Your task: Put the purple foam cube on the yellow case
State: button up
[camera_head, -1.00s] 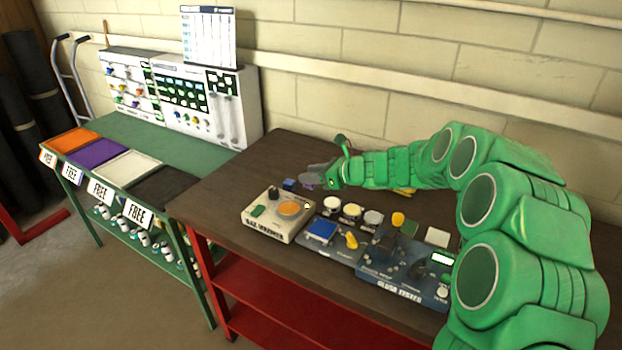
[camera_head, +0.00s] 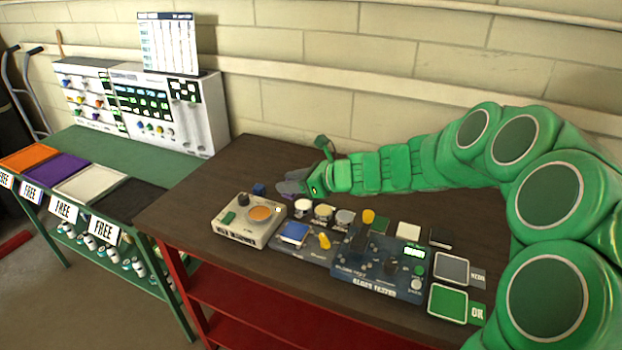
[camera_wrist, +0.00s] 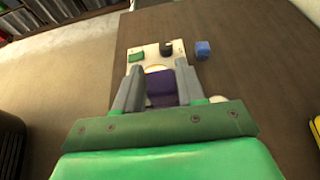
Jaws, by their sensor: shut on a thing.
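The purple foam cube (camera_wrist: 160,88) shows in the wrist view between the two grey fingers of my gripper (camera_wrist: 159,84), which is shut on it. In the head view my gripper (camera_head: 291,187) is over the dark table, just behind the white device with the orange disc; the cube is hard to make out there. A yellow thing (camera_wrist: 316,130), perhaps the yellow case, is cut off at the right edge of the wrist view. I do not see the yellow case in the head view, where my green arm covers part of the table.
The white device (camera_head: 234,230) stands near the table's front left. A blue cube (camera_head: 259,189) lies behind it, also in the wrist view (camera_wrist: 203,50). A dark blue tester (camera_head: 375,272) and small pads line the front. A green bench (camera_head: 105,150) stands left; a wall is behind.

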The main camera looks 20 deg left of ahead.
jog(key=w+d+r+m+t, duration=0.2)
jog(key=w+d, duration=0.6)
jog(key=d, duration=0.1)
jog(key=w+d+r+m+t, duration=0.2)
jog(key=w+d+t, duration=0.1)
jog(key=w+d, duration=0.5)
jog(key=shift+h, duration=0.5)
jog(key=w+a+f, duration=0.1)
jog(key=w+f, duration=0.1)
jog(key=w, duration=0.1)
jog(key=w+a+f, duration=0.2)
jog(key=w+f, duration=0.1)
jog(key=w, duration=0.1)
jog(key=w+a+f, duration=0.1)
jog(key=w+f, duration=0.2)
jog(key=w, duration=0.1)
jog(key=shift+w+a, duration=0.1)
jog(key=shift+a, duration=0.15)
jog(key=shift+w+a+f, duration=0.3)
jog(key=shift+w+f, duration=0.4)
jog(key=shift+f, duration=1.6)
jog(key=shift+f, duration=0.15)
jog(key=o, duration=1)
